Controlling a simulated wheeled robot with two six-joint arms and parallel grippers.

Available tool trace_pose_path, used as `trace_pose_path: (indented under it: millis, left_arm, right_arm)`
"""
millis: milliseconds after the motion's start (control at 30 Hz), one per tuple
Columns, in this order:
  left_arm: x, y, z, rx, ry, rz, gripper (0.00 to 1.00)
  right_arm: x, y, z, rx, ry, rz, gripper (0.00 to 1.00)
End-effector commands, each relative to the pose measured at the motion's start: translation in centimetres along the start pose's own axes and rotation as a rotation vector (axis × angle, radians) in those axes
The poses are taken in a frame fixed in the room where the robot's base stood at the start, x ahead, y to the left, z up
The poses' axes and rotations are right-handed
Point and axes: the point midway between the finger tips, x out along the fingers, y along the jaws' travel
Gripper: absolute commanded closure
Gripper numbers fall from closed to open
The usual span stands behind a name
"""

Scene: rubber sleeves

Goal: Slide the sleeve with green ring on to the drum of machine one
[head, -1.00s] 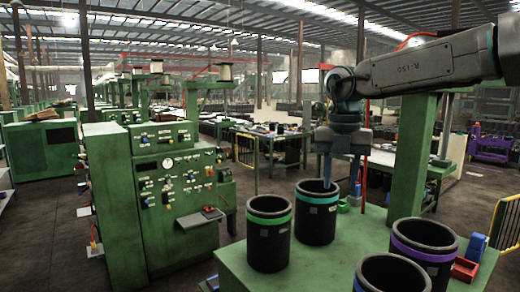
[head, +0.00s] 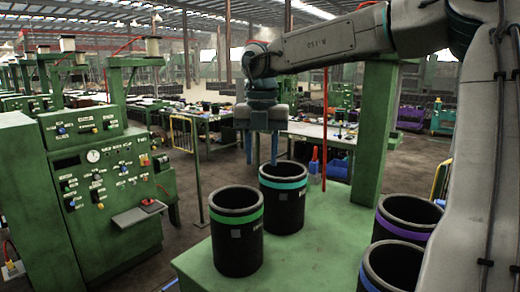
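The black sleeve with the green ring (head: 237,238) stands upright on the green table (head: 325,225), nearest the machine side. My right gripper (head: 261,161) hangs fingers-down from the arm coming in from the right. Its two blue fingers are apart, with nothing seen between them. In the picture its fingertips are above the green-ring sleeve and just above the rim of the teal-ring sleeve (head: 284,212); how far they are in depth is hard to tell. My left gripper is not in view. I cannot make out a drum of machine one.
A purple-ring sleeve (head: 403,230) and a blue-ring sleeve (head: 392,272) stand at the table's right, partly behind my arm. A green control cabinet (head: 105,200) stands at the left. The table's middle is clear.

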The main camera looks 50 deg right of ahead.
Motion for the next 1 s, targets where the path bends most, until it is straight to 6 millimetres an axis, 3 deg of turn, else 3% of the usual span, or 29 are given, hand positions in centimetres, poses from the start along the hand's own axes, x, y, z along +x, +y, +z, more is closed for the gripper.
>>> trace_pose_path:
  millis: [33, 333, 1000]
  left_arm:
    - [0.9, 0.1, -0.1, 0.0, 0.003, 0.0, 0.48]
    - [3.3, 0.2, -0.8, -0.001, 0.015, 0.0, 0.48]
    - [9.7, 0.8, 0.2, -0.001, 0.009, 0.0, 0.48]
  right_arm:
    - [1.1, 0.0, 0.0, 0.0, 0.001, -0.001, 0.62]
    - [4.7, 0.0, 0.0, -0.001, 0.001, 0.0, 0.62]
    - [12.5, 0.0, 0.0, 0.0, 0.0, 0.001, 0.62]
